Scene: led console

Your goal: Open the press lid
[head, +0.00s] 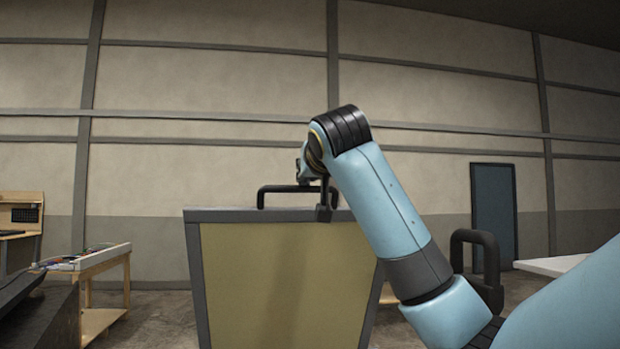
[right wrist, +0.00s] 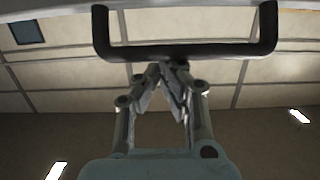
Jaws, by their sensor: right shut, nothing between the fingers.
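The press lid (head: 280,285) shows in the head view as a broad yellowish panel with a grey frame, facing me; I cannot tell its exact tilt. A black bar handle (head: 285,188) rises from its top edge. My right gripper (head: 324,208) is at the right end of this handle, partly hidden by its own arm. In the right wrist view the handle (right wrist: 185,51) crosses the top of the picture. The fingers (right wrist: 168,70) are together just below the bar, empty and not around it. My left gripper is not in view.
A wooden table (head: 100,262) with small items stands at the left. A black loop handle (head: 460,240) shows at the right, beside my right arm. A pale tabletop (head: 550,265) lies at the far right, and a blue door (head: 494,210) is in the back wall.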

